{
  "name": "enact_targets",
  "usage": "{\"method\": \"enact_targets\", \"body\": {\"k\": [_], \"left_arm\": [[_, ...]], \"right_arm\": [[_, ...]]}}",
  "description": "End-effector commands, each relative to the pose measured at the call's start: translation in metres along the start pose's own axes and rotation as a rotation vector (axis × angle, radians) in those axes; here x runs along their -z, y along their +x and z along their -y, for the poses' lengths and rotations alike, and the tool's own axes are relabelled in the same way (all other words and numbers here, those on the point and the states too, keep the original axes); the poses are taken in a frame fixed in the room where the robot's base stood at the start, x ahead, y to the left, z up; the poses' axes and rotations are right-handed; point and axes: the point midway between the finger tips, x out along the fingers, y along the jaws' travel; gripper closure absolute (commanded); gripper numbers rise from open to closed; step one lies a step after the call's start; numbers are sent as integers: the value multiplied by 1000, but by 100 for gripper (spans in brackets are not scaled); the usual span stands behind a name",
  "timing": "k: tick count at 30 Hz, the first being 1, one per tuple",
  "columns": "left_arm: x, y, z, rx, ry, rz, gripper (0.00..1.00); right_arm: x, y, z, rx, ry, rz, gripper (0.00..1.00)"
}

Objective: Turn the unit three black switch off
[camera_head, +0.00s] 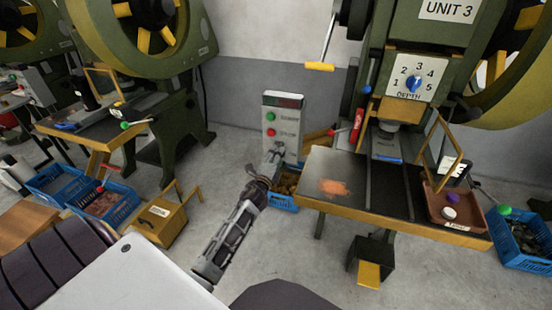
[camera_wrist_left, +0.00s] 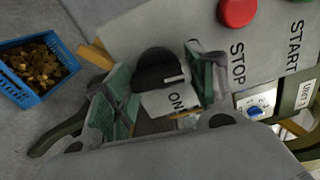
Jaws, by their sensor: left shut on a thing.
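The grey control box (camera_head: 285,102) stands beside the UNIT 3 press, with a green button (camera_head: 271,116) above a red button (camera_head: 271,132). My left gripper (camera_head: 268,166) is at the lower front of this box and hides the switch in the head view. In the left wrist view, the round black switch (camera_wrist_left: 155,68) sits between the two fingers of my left gripper (camera_wrist_left: 162,88), which is shut on it. A white mark on the switch lies on the side by the ON label (camera_wrist_left: 177,97). My right gripper is not in view.
The red STOP button (camera_wrist_left: 237,12) is close to my left gripper. The press table (camera_head: 340,195) stands just right of the box, with a brown tray (camera_head: 466,229) on it.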

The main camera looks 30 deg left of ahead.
Motion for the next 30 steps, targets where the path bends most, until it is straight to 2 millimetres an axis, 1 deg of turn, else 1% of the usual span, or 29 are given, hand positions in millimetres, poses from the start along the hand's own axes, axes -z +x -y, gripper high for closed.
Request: {"method": "enact_targets", "body": {"k": [3,10,22,23,27,28,30], "left_arm": [[0,0,0,-1,-61,1,68],[-1,0,-1,-2,-121,2,68],[-1,0,-1,-2,-130,2,68],[-1,0,-1,-2,-130,2,43],[-1,0,-1,-2,-129,1,25],[-1,0,-1,-2,-129,1,22],[-1,0,-1,-1,-129,1,22]], "right_arm": [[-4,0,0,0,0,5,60],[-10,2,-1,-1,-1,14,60],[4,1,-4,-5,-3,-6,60],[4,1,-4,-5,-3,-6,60],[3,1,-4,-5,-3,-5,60],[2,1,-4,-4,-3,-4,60],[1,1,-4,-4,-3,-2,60]]}}
